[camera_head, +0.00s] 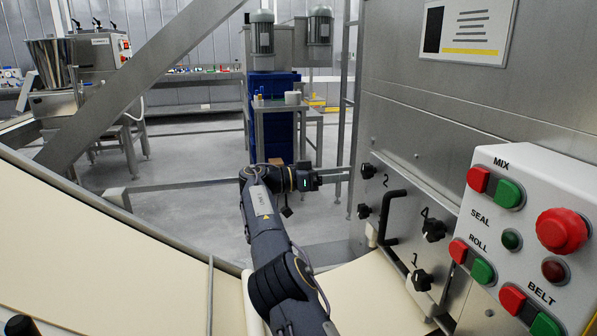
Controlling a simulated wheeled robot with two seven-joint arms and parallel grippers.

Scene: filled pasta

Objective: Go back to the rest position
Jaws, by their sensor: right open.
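My right arm reaches up from the bottom middle. My right gripper (345,175) is open, with nothing seen between its fingers. Its fingers point right, toward the steel machine panel with black knobs. The fingertips look close to the upper knob (368,170) near the number 2; I cannot tell whether they touch it. My left gripper is not in view.
The panel also has a lower left knob (363,211), a black handle (389,217), a knob by the 4 (433,230) and a knob by the 1 (421,280). A button box (529,217) is at right. Beige belts (110,270) lie below.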

